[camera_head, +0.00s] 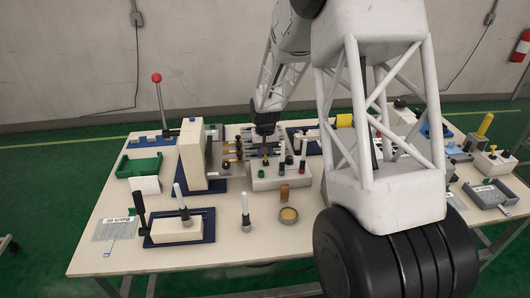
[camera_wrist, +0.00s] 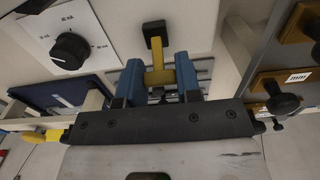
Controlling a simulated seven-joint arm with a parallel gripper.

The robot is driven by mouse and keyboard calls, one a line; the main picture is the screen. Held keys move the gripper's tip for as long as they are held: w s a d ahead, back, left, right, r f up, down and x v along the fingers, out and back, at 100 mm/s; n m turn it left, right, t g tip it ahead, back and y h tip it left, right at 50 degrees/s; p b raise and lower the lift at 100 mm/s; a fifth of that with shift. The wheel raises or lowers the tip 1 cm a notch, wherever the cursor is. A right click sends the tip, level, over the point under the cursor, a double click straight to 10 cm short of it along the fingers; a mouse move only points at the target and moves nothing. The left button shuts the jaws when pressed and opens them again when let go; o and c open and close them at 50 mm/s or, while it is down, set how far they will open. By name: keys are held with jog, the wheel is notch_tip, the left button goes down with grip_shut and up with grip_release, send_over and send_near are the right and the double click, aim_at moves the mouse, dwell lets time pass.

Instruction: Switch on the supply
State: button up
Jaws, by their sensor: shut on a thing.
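In the wrist view, my gripper (camera_wrist: 160,72) has its two blue fingers on either side of a yellow handle (camera_wrist: 157,76) and is shut on it. The handle meets a black square piece (camera_wrist: 154,36) on a pale surface. In the head view, my gripper (camera_head: 265,148) points down among the devices at the middle of the table, and the handle is too small there to make out clearly. A black rotary knob (camera_wrist: 70,50) on a white marked plate sits to the left in the wrist view. I cannot tell which device is the supply.
The table (camera_head: 240,262) is crowded. A cream upright housing (camera_head: 192,155) stands left of my gripper, with a red-topped lever (camera_head: 157,78) behind it. A green tray (camera_head: 139,166) lies at left. The front edge is mostly clear.

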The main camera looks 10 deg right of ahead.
jog(key=shift+s+r+t, duration=0.1)
jog(key=shift+s+t, duration=0.1)
jog(key=shift+t, duration=0.1)
jog(key=shift+s+r+t, duration=0.1)
jog(key=shift+s+t, duration=0.3)
jog(key=shift+t, duration=0.8)
jog(key=o, duration=0.9)
jog(key=shift+r, duration=0.2)
jog(key=shift+v, duration=3.75)
